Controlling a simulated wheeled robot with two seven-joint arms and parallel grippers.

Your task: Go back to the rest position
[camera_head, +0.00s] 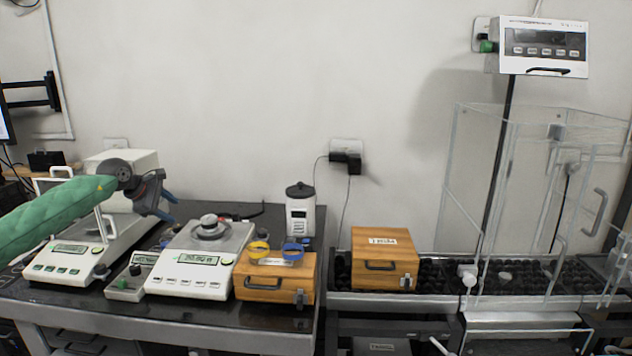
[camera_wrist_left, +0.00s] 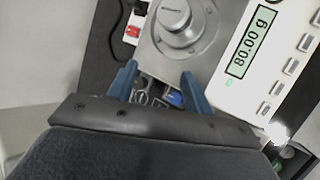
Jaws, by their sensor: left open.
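My left arm, in a green sleeve, comes in from the left in the head view. My left gripper (camera_head: 168,204) is over the left part of the table, between the two white scales, with nothing in it. In the left wrist view its blue fingers (camera_wrist_left: 155,84) are apart and empty. A metal weight (camera_head: 209,225) stands on the pan of the middle scale (camera_head: 192,283). The weight (camera_wrist_left: 175,18) also shows beyond the fingertips in the left wrist view, and the display there reads 80.00 g. My right gripper is not in view.
Another white scale (camera_head: 66,265) stands at the left. A wooden box (camera_head: 262,283) with yellow and blue rings on top and a white canister (camera_head: 300,216) are right of the middle scale. Another wooden box (camera_head: 396,258) and a clear enclosure (camera_head: 473,190) are farther right.

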